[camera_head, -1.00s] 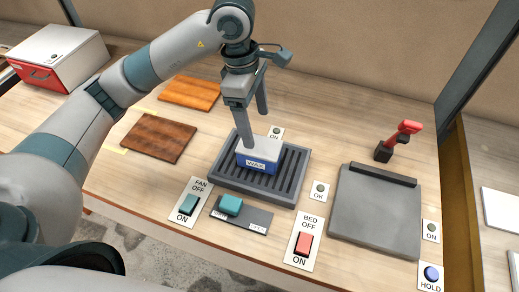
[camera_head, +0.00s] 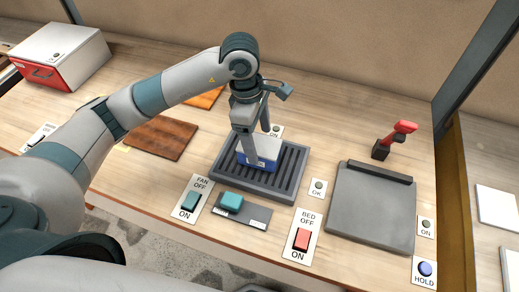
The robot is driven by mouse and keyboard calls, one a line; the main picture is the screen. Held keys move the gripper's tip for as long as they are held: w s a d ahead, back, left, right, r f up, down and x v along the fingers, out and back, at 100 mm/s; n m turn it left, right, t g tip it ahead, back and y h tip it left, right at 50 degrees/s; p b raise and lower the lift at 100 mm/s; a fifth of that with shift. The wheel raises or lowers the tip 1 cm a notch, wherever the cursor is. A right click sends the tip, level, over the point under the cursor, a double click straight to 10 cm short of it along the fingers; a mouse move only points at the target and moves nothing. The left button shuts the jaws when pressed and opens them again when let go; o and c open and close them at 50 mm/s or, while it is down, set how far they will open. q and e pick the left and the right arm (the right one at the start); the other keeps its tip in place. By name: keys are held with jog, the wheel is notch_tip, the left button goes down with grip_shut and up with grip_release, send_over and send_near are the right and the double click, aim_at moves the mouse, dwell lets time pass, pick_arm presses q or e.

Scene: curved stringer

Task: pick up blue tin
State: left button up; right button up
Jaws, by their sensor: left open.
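The blue tin (camera_head: 268,154), blue at the sides with a pale top, sits on the dark slatted tray (camera_head: 285,184). My left gripper (camera_head: 259,148) is open and points down at the tin. One finger hangs in front of the tin's near left side and hides part of it and its label. The other finger is behind the tin's far side, partly hidden. I cannot tell whether either finger touches the tin. My right gripper is not in view.
Two wooden boards (camera_head: 160,138) lie to the left, with a red and white box (camera_head: 62,57) beyond. A teal-knobbed slider (camera_head: 232,202) and switches line the front edge. A grey plate (camera_head: 372,208) with a red lever (camera_head: 396,138) is at right.

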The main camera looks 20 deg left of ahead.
aim_at(258, 143)
pick_arm(q)
jog(key=f+p, duration=0.2)
jog(key=f, duration=0.1)
jog(key=shift+s+d+f, duration=0.1)
jog(key=shift+s+f, duration=0.1)
jog(key=shift+s, duration=0.15)
jog(key=shift+w+d+f, duration=0.1)
jog(key=shift+f, duration=0.45)
jog(key=c, duration=1.4)
jog(key=shift+c, duration=0.2)
jog(key=shift+r, duration=0.1)
